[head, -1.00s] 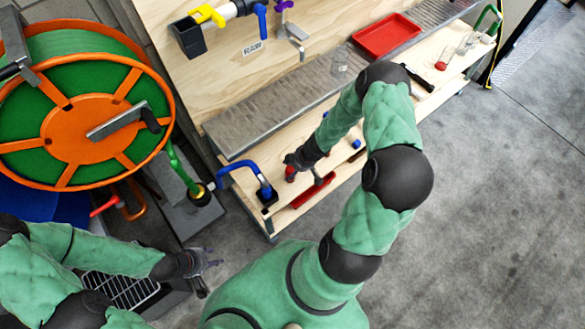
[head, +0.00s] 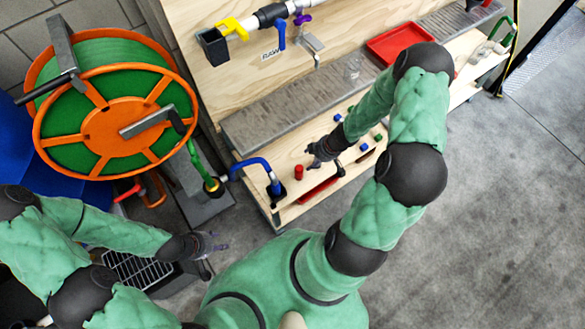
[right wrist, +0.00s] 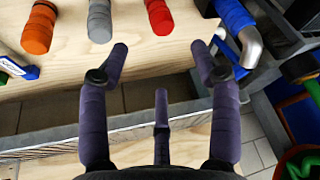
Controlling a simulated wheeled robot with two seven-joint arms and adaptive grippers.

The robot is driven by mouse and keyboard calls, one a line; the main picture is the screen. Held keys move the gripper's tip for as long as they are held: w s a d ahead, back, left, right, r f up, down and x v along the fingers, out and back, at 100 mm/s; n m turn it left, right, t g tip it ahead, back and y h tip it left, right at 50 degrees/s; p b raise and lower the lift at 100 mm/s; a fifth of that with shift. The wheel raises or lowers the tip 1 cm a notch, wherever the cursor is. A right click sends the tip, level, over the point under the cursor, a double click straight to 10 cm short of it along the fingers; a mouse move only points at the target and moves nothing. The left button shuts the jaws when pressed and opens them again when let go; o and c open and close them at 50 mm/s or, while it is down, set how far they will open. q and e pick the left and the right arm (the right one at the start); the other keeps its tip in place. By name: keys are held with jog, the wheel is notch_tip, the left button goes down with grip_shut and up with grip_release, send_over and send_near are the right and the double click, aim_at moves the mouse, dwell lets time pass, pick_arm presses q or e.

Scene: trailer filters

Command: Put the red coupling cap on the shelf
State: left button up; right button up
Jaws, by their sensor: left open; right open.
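The red coupling cap (head: 299,172) is a small red cylinder standing on the lower wooden shelf (head: 289,151), near its left end. It also shows at the top of the right wrist view (right wrist: 159,16). My right gripper (head: 314,154) is open and empty close beside the cap, apart from it. In the right wrist view its spread fingers (right wrist: 165,62) point toward the shelf edge, with the cap just beyond them. My left gripper (head: 218,243) is open and empty at the lower left, away from the shelf.
A grey cylinder (right wrist: 99,20) and an orange cylinder (right wrist: 40,27) stand beside the cap. A blue curved handle (head: 258,166) is at the shelf's left end. Blue and green pieces (head: 378,137) lie to the right. A red tray (head: 396,39) sits higher up.

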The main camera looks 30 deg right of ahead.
jog(key=a+m+y, duration=0.2)
jog(key=a+m, duration=0.3)
jog(key=a, duration=1.1)
jog(key=s+a+f+m+g, duration=0.2)
jog(key=s+a+m+g, duration=0.1)
jog(key=s+a, duration=0.4)
jog(key=shift+s+a+f+m+h, duration=0.3)
jog(key=shift+a+m+h, duration=0.1)
jog(key=shift+a+m, duration=0.3)
